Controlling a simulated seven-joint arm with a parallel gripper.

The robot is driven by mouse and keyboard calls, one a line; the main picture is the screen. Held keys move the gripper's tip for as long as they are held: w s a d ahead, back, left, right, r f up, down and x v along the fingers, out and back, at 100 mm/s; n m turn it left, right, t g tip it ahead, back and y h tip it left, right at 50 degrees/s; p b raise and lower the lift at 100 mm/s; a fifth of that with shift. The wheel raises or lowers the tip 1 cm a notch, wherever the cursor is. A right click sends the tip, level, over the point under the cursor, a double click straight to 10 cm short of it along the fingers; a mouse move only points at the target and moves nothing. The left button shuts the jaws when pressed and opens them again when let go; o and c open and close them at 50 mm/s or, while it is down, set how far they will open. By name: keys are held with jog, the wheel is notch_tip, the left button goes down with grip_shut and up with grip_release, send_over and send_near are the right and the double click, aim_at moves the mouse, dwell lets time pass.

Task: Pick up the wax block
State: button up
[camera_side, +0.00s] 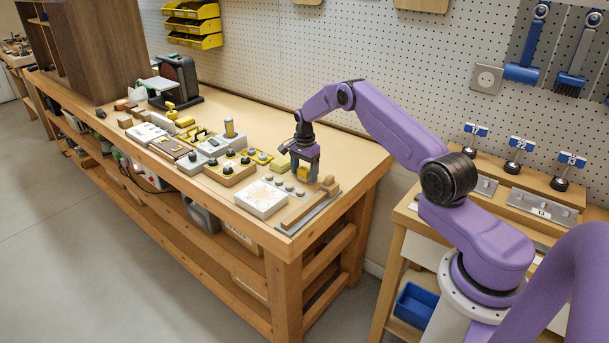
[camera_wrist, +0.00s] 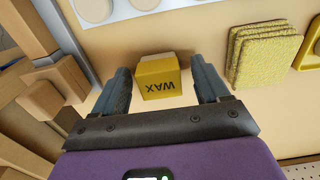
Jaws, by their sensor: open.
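The wax block (camera_wrist: 158,80) is a small yellow box marked "WAX". In the wrist view it sits on the bench top between the two fingers of my gripper (camera_wrist: 162,85), with a gap on each side. In the side view my gripper (camera_side: 304,172) is low over the near right end of the bench, pointing down. The yellow wax block (camera_side: 303,174) shows in part there between the fingers. My gripper is open and holds nothing.
Yellow sponges (camera_wrist: 262,52) lie to the right in the wrist view. Wooden blocks (camera_wrist: 50,95) stand close on the left. A white board with round discs (camera_wrist: 120,8) lies beyond. The bench (camera_side: 345,150) has bare room behind my gripper.

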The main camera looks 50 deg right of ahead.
aim_at(305, 169)
jog(key=c, duration=1)
jog(key=shift+c, duration=0.2)
jog(key=shift+r, duration=0.1)
jog(key=shift+r, duration=0.55)
notch_tip(305, 169, up, 2)
jog(key=shift+r, duration=0.1)
jog(key=s+a+r, duration=0.5)
jog(key=s+r, duration=0.4)
jog(key=s, duration=0.4)
jog(key=shift+r, duration=0.25)
